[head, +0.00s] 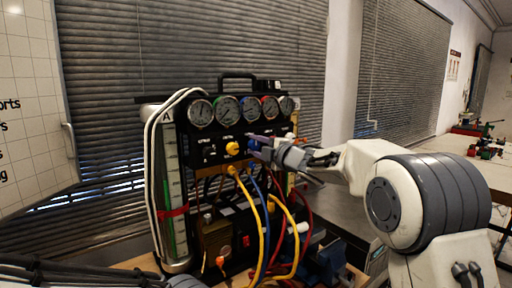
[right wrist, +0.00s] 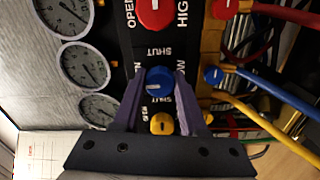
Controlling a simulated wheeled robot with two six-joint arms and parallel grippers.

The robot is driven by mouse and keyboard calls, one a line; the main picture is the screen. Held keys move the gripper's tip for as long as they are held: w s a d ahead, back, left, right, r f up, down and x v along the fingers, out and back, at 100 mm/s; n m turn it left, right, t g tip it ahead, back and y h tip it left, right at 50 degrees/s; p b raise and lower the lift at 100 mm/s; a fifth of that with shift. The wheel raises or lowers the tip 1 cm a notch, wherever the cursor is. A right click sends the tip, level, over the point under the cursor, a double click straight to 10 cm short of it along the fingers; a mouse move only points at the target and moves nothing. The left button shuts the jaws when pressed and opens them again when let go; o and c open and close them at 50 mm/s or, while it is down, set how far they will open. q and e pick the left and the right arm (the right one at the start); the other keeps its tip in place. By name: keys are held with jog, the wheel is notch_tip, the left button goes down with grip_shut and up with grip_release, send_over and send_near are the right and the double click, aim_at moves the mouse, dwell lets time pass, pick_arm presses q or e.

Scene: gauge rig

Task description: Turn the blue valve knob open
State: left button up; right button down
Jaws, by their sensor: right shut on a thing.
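The blue valve knob (right wrist: 159,79) is in the middle of the right wrist view, on the black panel of the gauge rig. My right gripper (right wrist: 160,88) has one finger on each side of it and is shut on it. A short white mark shows on the knob's face; the printed words around it are partly covered by the fingers. In the head view my right gripper (head: 258,144) reaches the panel from the right and mostly hides the knob. My left gripper is not in view.
A yellow knob (right wrist: 162,124) sits close by, between my fingers' bases. A red knob (right wrist: 155,12) is on the other side. Round gauges (head: 228,109) line the rig's top. Yellow, blue and red hoses (head: 262,220) hang below the panel, near my right gripper.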

jog(key=shift+c, duration=2.2)
grip_release()
jog(key=b+v, duration=0.2)
jog(key=v, duration=0.8)
jog(key=shift+s+d+b, duration=0.15)
jog(key=shift+s+b, duration=0.05)
jog(key=shift+b, duration=0.1)
